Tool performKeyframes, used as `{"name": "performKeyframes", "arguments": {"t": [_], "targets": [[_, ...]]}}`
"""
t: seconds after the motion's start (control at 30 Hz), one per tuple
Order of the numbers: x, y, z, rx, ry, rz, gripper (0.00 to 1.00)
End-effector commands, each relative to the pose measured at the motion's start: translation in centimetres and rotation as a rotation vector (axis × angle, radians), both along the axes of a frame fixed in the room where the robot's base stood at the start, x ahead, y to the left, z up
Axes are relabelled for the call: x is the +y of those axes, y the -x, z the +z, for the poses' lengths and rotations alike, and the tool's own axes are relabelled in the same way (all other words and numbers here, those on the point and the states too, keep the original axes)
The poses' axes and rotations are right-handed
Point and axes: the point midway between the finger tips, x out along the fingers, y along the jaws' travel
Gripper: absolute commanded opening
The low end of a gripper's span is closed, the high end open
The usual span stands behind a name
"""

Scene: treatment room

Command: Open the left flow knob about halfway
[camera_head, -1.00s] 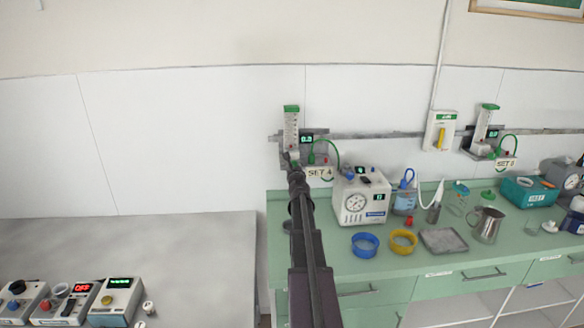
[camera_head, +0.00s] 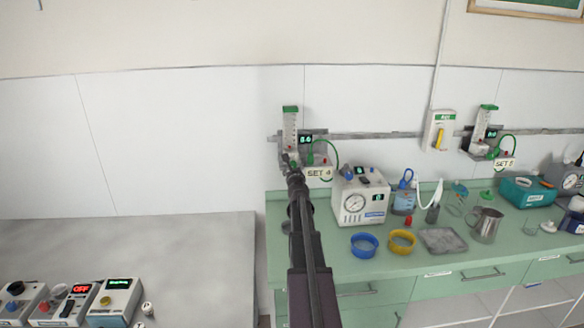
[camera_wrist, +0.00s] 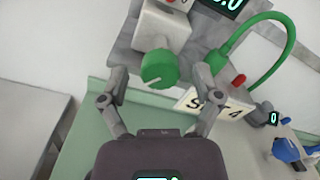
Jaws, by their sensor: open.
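The left flowmeter (camera_head: 290,130) is mounted on the wall rail, with a small lit display (camera_head: 306,139) beside it and a "SET 4" label below. Its round green flow knob (camera_wrist: 159,69) shows in the wrist view, with a light pointer mark on its face. In the head view my arm hides the knob. My gripper (camera_wrist: 160,80) is open, with one finger on each side of the knob and visible gaps between. A green hose (camera_wrist: 276,50) loops to the right of the knob. The wrist view cuts off the display, which ends in 0.
A second flowmeter (camera_head: 482,130) hangs farther right, labelled like the first. Below, the green counter (camera_head: 330,262) holds a white gauge unit (camera_head: 361,198), blue and yellow rings and a metal jug (camera_head: 486,225). The wall left of the flowmeter is clear.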

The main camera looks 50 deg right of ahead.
Motion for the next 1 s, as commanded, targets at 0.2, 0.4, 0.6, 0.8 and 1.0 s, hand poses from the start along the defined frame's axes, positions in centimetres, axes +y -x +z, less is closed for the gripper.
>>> {"name": "performKeyframes", "arguments": {"t": [0.2,0.4,0.6,0.8,1.0], "targets": [[2.0,2.3,0.0,0.0,0.0,0.0,0.82],[4.2,4.9,0.0,0.0,0.0,0.0,0.82],[6.0,7.0,0.0,0.0,0.0,0.001,0.82],[6.9,8.1,0.0,0.0,0.0,0.001,0.82],[7.1,8.3,0.0,0.0,0.0,0.001,0.82]]}}
